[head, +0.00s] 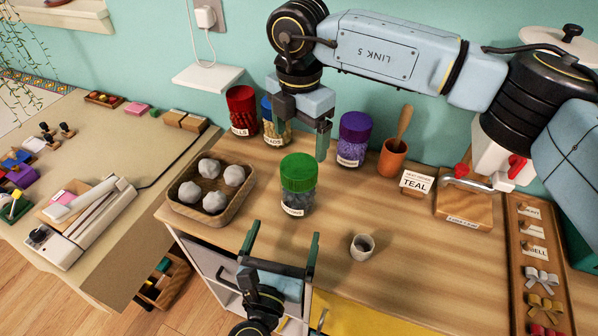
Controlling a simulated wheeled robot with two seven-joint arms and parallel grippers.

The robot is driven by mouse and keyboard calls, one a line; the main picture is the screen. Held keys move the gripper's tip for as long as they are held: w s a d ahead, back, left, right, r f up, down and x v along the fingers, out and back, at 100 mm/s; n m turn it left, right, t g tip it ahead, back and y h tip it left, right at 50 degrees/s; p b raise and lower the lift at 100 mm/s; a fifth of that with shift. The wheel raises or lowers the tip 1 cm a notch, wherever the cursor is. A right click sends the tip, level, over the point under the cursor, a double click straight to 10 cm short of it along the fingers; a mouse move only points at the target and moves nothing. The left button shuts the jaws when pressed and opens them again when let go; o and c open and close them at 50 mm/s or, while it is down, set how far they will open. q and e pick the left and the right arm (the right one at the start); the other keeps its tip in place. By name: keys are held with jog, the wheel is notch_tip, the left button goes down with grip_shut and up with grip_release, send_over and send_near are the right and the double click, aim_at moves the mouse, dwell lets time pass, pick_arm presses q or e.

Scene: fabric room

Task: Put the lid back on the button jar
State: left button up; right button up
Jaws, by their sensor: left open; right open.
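A clear jar (297,202) with dark grey contents and a pale label stands upright on the wooden table, left of the middle. I take it for the button jar; its label is too small to read surely. A green lid (298,173) sits on its top and looks level. My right gripper (301,142) is open and empty, pointing down above and behind the jar, in front of the back row of jars. My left gripper (284,236) is open and empty at the table's front edge, in front of the jar. Neither gripper touches the lid.
Red (241,110), blue-lidded (267,106) and purple (354,138) jars stand behind. A small cup (362,246) is at front right.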

aim_at(299, 188)
pick_arm(q)
jog(key=shift+s, duration=0.3)
pick_arm(e)
jog(key=shift+s, duration=0.3)
pick_arm(q)
jog(key=x, duration=1.3)
jog(key=shift+w+d, duration=0.1)
jog(key=shift+w, duration=0.1)
